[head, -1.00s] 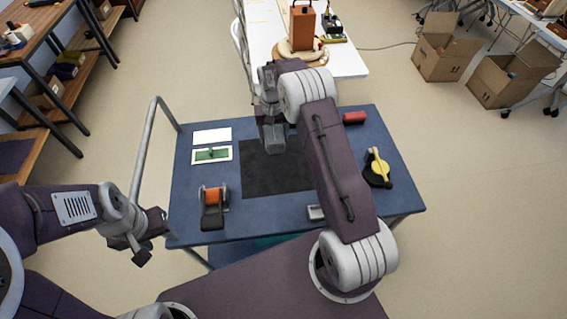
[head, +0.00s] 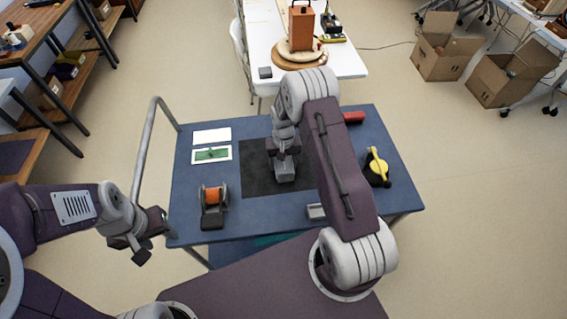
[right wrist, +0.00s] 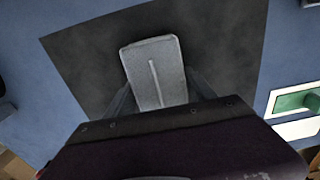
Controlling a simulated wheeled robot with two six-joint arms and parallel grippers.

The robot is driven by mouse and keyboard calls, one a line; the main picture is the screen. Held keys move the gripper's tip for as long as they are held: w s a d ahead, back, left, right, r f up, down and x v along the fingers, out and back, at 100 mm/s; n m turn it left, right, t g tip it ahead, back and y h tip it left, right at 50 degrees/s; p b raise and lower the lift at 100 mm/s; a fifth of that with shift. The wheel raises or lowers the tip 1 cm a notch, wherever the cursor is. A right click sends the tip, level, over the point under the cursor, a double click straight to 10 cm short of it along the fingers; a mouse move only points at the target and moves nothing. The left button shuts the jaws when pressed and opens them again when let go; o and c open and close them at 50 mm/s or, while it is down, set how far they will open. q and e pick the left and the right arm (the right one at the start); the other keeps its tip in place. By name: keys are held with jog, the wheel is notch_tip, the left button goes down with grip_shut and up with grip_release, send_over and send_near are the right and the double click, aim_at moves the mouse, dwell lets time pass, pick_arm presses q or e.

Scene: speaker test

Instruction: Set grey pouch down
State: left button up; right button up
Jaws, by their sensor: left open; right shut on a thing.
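The grey pouch (head: 285,172) hangs under my right gripper (head: 285,153), over the black mat (head: 258,184) on the blue table. In the right wrist view the pouch (right wrist: 155,72) is a light grey block with a raised line down its middle, between the gripper's fingers (right wrist: 165,95). The mat (right wrist: 235,40) shows around it. I cannot tell whether the pouch touches the mat. My left gripper (head: 140,247) is open and empty, off the table's front left corner. My right arm hides part of the mat's right side.
On the blue table (head: 205,175) are a white card (head: 211,136), a green-and-white frame (head: 211,155), an orange spool holder (head: 214,206), a yellow-and-black tool (head: 377,168), a red block (head: 354,117) and a small grey tray (head: 316,212). A white table (head: 347,62) stands behind.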

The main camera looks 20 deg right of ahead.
jog(key=o, duration=1.4)
notch_tip(320, 180, up, 12)
jog(key=shift+s+r, duration=0.1)
jog(key=shift+r, duration=0.05)
jog(key=s+a+r+n, duration=0.1)
jog(key=s, duration=0.5)
jog(key=s+a+r, duration=0.2)
jog(key=s, duration=0.4)
jog(key=s+a+r+n+t, duration=0.1)
jog(key=s, duration=0.5)
jog(key=shift+a+r+n, duration=0.15)
jog(key=shift+a+n, duration=0.15)
jog(key=shift+a, duration=0.1)
jog(key=shift+s, duration=0.1)
